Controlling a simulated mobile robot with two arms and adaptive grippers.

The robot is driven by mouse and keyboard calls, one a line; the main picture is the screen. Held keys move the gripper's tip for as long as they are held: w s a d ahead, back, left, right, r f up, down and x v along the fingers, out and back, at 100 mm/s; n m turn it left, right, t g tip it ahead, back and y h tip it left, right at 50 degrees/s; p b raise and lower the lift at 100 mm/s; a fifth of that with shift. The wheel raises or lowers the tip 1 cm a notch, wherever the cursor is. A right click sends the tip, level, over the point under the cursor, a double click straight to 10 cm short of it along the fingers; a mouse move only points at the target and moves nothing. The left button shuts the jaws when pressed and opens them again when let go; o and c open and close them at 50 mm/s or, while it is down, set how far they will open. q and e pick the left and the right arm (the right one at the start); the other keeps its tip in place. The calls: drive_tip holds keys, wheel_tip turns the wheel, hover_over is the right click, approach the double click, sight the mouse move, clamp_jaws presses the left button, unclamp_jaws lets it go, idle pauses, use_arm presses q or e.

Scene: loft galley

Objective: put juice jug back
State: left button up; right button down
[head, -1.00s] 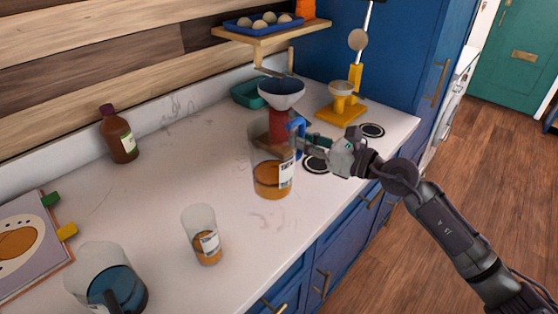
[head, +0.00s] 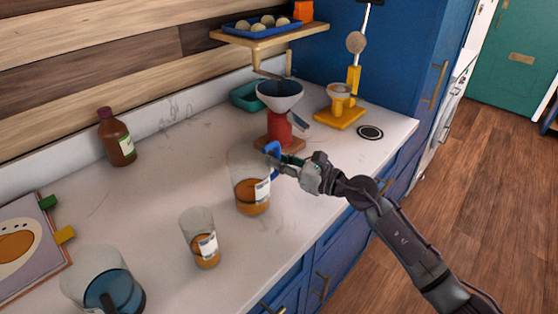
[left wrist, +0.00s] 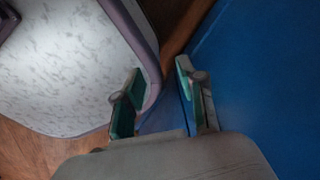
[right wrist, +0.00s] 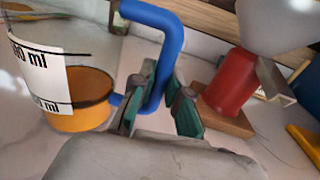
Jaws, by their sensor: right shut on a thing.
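The juice jug (head: 251,196) is clear, with a white label, a blue handle and orange juice low inside. My right gripper (head: 276,163) is shut on its blue handle. In the right wrist view the handle (right wrist: 168,45) stands between the fingers (right wrist: 158,100), and the jug's label and juice (right wrist: 80,100) show at left. The jug is upright; I cannot tell whether its base touches the counter. My left gripper (left wrist: 160,92) is open and empty in the left wrist view, near a pale marbled surface and a blue panel. It is not in the head view.
A glass of juice (head: 205,246) and a blue-filled jug (head: 112,292) stand on the white counter (head: 165,190). A red grinder (head: 280,128) stands behind the juice jug, a yellow scale-like device (head: 340,112) farther right. A brown bottle (head: 117,140) is near the wall. A black-ringed disc (head: 370,132) lies at right.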

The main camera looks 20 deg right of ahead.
drive_tip(key=c, duration=1.2)
unclamp_jaws()
drive_tip(key=shift+f, duration=0.1)
drive_tip(key=shift+o, duration=0.2)
drive_tip(key=shift+s+d, duration=0.1)
drive_tip(key=shift+d, duration=0.05)
drive_tip(key=b+v, duration=0.3)
drive_tip(key=v, duration=0.7)
drive_tip(key=shift+s+d, duration=0.2)
drive_tip(key=shift+s, duration=0.1)
drive_tip(key=shift+s+d, duration=0.35)
drive_tip(key=shift+s, duration=0.05)
